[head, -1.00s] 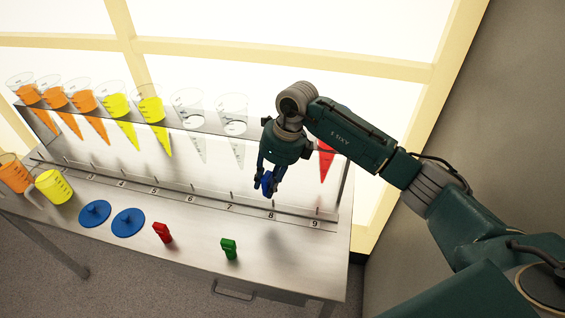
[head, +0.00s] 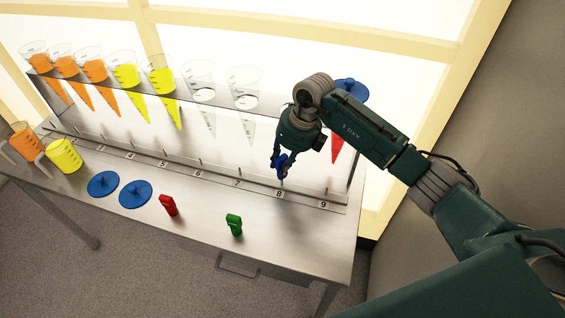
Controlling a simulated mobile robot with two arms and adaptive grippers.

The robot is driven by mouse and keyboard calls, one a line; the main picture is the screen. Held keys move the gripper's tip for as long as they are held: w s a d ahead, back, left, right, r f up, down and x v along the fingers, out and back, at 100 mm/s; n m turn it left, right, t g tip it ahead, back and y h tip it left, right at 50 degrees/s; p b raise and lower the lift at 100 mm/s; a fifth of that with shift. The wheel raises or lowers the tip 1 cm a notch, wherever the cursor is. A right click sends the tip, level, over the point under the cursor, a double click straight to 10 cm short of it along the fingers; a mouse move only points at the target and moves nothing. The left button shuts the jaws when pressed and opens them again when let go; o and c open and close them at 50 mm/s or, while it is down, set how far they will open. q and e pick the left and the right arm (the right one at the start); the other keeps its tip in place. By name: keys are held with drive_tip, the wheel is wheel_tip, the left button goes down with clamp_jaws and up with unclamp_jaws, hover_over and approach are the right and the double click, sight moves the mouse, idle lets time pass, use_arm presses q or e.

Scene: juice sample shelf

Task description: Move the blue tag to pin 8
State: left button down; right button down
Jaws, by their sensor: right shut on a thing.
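The blue tag (head: 282,166) is held in my right gripper (head: 281,163), which is shut on it. It hangs just above the numbered pin strip (head: 215,179), close over pin 8. The number 8 label (head: 279,194) shows right below the tag. The gripper partly hides the tag, and I cannot tell whether the tag touches the pin. A red tag (head: 168,206) and a green tag (head: 234,225) stand on the table in front of the strip. My left gripper is not in view.
A rack (head: 115,87) behind the strip holds several cones with orange, yellow and red contents, some clear. Two blue lids (head: 135,194) and orange (head: 25,141) and yellow (head: 64,156) cups stand at the left. The table front right (head: 300,245) is clear.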

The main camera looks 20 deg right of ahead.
drive_tip(key=shift+d, duration=0.1)
idle(0.3)
drive_tip(key=shift+f+b, duration=0.75)
drive_tip(key=shift+f, duration=0.4)
drive_tip(key=shift+s+f, duration=0.15)
drive_tip(key=shift+f, duration=0.1)
drive_tip(key=shift+s, duration=0.1)
drive_tip(key=shift+r+p, duration=0.45)
drive_tip(key=shift+r, duration=0.35)
drive_tip(key=shift+w+r, duration=0.15)
drive_tip(key=shift+w, duration=0.15)
